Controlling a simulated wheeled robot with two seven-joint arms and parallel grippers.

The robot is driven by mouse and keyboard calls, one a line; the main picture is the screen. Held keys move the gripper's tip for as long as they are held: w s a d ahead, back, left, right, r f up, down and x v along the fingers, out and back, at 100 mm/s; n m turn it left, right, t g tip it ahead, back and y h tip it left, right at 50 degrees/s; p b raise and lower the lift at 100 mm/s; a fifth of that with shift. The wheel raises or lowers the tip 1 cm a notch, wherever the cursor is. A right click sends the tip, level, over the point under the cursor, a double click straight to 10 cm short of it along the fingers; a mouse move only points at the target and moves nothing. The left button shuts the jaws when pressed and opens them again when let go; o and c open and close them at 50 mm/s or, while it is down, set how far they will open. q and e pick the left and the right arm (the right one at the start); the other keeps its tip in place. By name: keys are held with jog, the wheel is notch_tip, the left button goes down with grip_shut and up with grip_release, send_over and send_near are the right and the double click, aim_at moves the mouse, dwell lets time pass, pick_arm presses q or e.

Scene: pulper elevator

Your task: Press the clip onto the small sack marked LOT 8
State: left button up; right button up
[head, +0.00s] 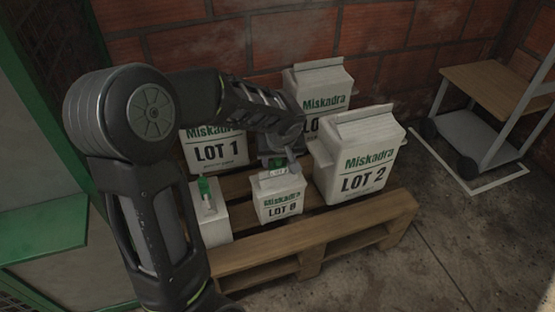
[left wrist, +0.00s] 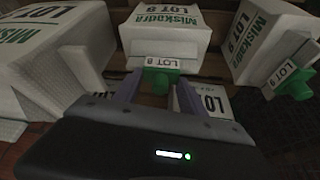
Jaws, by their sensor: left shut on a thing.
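The small white sack marked LOT 8 (head: 280,201) stands upright at the front middle of the pallet. It also shows upside down in the left wrist view (left wrist: 165,30). My left gripper (head: 277,160) is over this sack's top, its fingers (left wrist: 155,92) shut on a green clip (left wrist: 160,80) with a white LOT 8 label. The clip (head: 278,170) is at the sack's top edge in the head view. I cannot tell whether it grips the sack or is just above it. My right gripper is not in view.
The large LOT 2 sack (head: 362,165) stands close at right, the LOT 1 sack (head: 215,150) behind left, another (head: 318,80) behind. A small sack (head: 212,225) at left bears a green clip (head: 205,190), marked LOT 9 in the wrist view. All stand on a wooden pallet (head: 350,228).

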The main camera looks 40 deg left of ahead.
pick_arm(q)
jog(key=shift+s+f, duration=0.2)
jog(key=shift+f, duration=0.2)
jog(key=o, duration=1.7)
jog(key=shift+f, duration=0.1)
jog(key=shift+c, duration=0.2)
jog(key=shift+w+r+p, duration=0.15)
jog(key=shift+r+p, duration=0.45)
jog(key=shift+r, duration=0.25)
jog(key=shift+r+p, duration=1.6)
jog(key=shift+r, duration=1.3)
jog(key=shift+c, duration=0.3)
grip_shut()
